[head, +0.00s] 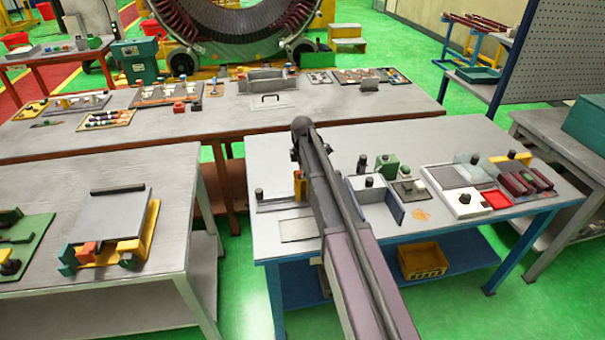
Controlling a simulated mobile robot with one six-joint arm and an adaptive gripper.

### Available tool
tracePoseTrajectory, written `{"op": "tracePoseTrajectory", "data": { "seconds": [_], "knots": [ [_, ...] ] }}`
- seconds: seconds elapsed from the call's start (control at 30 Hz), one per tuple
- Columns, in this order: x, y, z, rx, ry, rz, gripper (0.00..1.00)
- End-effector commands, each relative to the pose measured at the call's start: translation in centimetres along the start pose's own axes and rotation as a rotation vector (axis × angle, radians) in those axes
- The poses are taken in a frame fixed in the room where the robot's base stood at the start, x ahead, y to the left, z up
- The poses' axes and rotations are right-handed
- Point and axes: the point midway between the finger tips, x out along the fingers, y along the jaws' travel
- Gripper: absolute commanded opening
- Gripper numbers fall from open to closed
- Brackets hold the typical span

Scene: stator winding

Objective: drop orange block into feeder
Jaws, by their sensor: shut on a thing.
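My arm reaches from the bottom of the head view over the blue-framed table, and its dark wrist hangs above the table's left part. My gripper (297,171) shows only as a small dark part under the wrist, largely hidden by my arm. It is shut, with a small orange block (299,186) directly below it. The fingers' contact with the block is too small to make out. A grey open-topped box (391,211), which may be the feeder, stands to the right of my arm. Its left part is close to the arm in the picture.
A left table holds a tilted grey panel (108,217). A long workbench (330,112) stands behind.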

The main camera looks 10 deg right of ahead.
Motion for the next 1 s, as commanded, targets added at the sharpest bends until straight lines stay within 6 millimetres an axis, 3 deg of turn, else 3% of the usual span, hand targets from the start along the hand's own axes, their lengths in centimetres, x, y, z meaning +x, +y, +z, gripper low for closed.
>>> {"op": "tracePoseTrajectory", "data": {
  "seconds": [0.03,0.37,0.4,0.47,1.0],
  "knots": [
    [0.06,0.77,-0.06,0.000,0.001,0.013,0.17],
    [0.05,1.01,-0.08,-0.001,0.001,0.014,0.15],
    [0.05,1.02,-0.08,-0.001,0.001,0.013,0.84],
    [0.05,1.00,-0.08,-0.001,0.001,0.012,1.00],
    [-0.03,0.54,-0.03,0.000,0.000,0.007,1.00]
  ]
}}
